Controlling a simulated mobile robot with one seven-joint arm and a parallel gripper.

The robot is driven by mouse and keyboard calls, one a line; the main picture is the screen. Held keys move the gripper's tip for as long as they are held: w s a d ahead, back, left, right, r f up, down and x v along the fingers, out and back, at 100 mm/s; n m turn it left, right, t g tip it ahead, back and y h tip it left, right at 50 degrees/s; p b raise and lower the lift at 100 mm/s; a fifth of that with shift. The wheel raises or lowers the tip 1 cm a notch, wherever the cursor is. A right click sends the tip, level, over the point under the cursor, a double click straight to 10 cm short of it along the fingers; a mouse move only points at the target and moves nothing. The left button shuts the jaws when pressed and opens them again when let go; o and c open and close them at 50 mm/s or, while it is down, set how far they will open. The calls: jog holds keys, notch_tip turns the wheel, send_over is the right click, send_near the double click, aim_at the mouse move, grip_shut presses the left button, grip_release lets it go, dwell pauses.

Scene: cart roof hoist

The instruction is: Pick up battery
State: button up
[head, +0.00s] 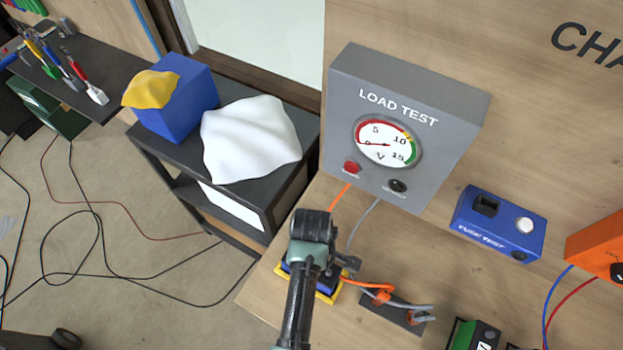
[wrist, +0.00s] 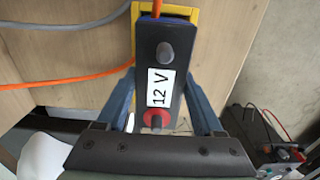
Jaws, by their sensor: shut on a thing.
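The battery (wrist: 157,50) is a dark block with a white "12 V" label, a grey terminal and a red terminal. It fills the middle of the wrist view, between the two blue-grey fingers of my gripper (wrist: 160,92), which is shut on its sides. In the head view my gripper (head: 327,268) is over the workbench and hides most of the battery. A yellow tray or frame (head: 333,298) shows under and around the battery. I cannot tell whether the battery rests in it or is slightly raised.
A grey LOAD TEST meter (head: 440,110) stands behind, its needle near 0. Orange and grey leads run beside the battery to a dark clamp block (head: 393,315). A blue FUSE TEST box (head: 500,225) is to the right. A black cart (head: 285,107) with a white cloth stands left.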

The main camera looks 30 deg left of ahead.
grip_shut()
jog(key=shift+w+r, duration=0.15)
